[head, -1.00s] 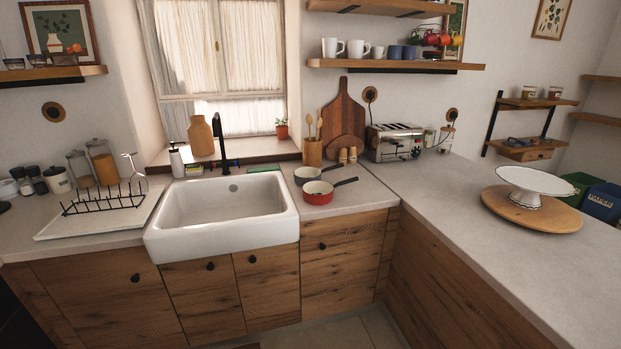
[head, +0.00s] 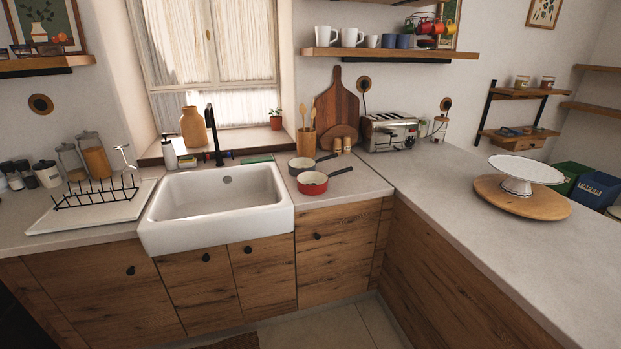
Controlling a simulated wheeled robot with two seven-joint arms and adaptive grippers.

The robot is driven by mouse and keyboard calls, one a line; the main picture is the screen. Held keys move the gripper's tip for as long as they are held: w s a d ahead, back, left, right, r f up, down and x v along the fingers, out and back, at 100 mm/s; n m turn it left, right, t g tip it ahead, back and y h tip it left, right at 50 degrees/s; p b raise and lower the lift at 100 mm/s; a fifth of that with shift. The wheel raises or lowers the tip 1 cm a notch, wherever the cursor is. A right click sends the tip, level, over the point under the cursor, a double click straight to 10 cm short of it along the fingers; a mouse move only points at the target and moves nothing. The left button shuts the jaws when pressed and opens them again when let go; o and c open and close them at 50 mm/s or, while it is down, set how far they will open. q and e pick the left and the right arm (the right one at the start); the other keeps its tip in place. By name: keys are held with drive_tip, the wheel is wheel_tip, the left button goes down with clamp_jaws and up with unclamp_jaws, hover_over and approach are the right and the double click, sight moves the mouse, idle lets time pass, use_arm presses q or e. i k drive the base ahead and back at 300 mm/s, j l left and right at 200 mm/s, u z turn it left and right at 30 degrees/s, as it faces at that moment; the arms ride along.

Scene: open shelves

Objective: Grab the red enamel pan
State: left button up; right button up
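The red enamel pan (head: 312,184) stands upright on the counter just right of the sink, near the front edge. Its inside is pale and its dark handle points right and slightly back. A second, grey pan (head: 301,166) with a dark handle stands close behind it. Neither of my grippers shows in the head view.
The white sink (head: 217,207) lies left of the pan. Behind the pans are a wooden utensil holder (head: 306,142), cutting boards (head: 341,105) and a toaster (head: 389,132). The right counter (head: 470,235) is mostly clear, with a cake stand (head: 520,186) on a wooden board. Floor (head: 340,327) shows below.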

sight(312, 184)
drive_tip(key=i+j+z, duration=0.45)
drive_tip(key=i+j, duration=0.2)
drive_tip(key=j, duration=0.15)
drive_tip(key=i+j+z, duration=0.25)
drive_tip(key=j, duration=0.25)
